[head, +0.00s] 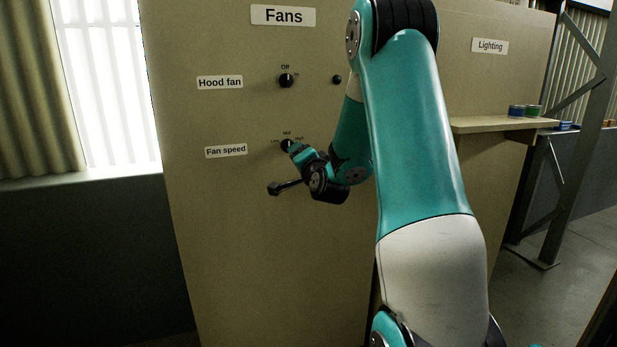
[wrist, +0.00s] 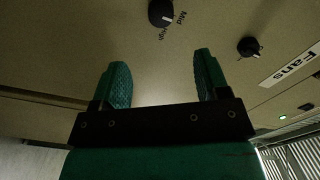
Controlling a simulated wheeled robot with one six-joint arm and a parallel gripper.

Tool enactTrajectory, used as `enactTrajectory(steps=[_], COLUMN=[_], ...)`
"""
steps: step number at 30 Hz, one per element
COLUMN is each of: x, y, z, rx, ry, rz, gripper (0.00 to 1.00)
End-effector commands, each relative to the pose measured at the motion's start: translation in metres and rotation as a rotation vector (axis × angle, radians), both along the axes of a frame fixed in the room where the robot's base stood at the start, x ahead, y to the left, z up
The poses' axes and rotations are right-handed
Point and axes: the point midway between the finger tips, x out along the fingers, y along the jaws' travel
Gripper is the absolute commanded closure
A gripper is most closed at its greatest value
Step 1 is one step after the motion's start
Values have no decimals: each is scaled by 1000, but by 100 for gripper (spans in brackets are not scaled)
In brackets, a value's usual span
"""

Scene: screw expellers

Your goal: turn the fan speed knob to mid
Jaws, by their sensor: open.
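The fan speed knob (head: 286,145) is a small black dial on the beige panel, right of the "Fan speed" label, with Low, Mid and High marked around it. My gripper (head: 295,149) is close to it and partly covers it in the head view. In the wrist view the knob (wrist: 161,12) is at the top edge, beyond the fingertips, with "Mid" and "High" readable beside it. Its white pointer line seems to lie near Mid, but I cannot tell exactly. My gripper (wrist: 162,65) is open, with nothing between its fingers and apart from the knob.
The hood fan knob (head: 286,81) is above on the same panel; it also shows in the wrist view (wrist: 248,46). A small dark round part (head: 337,79) sits to its right. A shelf (head: 500,124) with small tins juts out at the right. The lower panel is bare.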

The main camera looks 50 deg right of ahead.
Motion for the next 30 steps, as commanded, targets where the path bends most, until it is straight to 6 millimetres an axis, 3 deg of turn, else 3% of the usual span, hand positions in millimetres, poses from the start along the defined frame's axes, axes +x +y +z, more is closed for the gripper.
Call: enactTrajectory(steps=[3,9,30], x=[-21,-39,-41], y=[12,23,28], z=[-4,-2,0], rx=[-1,-1,-1], ry=[-2,-1,4], rz=[-2,-2,7], gripper=[31,31,31])
